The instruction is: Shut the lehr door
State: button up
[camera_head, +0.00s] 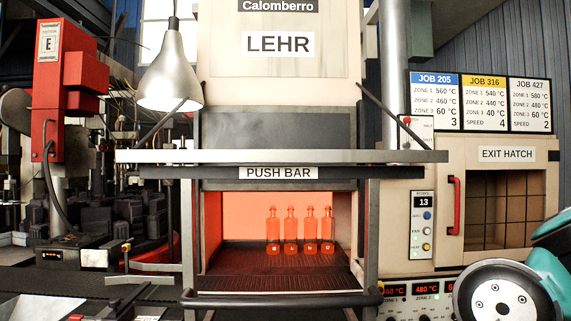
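The lehr (237,60) stands in the middle, a pale housing marked LEHR. Its mouth is open and glows orange, with several clear bottles (291,232) standing in a row inside on a dark ribbed belt (250,260). A grey panel (225,128), which looks like the raised door, is above the mouth. A dark bar with a PUSH BAR label (278,173) crosses just above the opening, under a long pale rail (400,156). My gripper is out of view; only a grey and teal part of my arm shows at the lower right.
A lamp (170,80) hangs left of the lehr. A red machine (65,80) stands farther left. At right are a control box (423,225) and an exit hatch with a red handle (454,205). A dark rounded bar (285,302) runs below the mouth.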

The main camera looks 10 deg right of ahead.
aim_at(223, 127)
jog(key=u, duration=0.05)
jog(key=k, duration=0.55)
jog(key=z, duration=0.85)
jog(key=i, duration=0.75)
jog(key=z, duration=0.55)
jog(key=i, duration=0.8)
jog(key=u, duration=0.7)
jog(key=i, duration=0.55)
jog(key=u, duration=0.4)
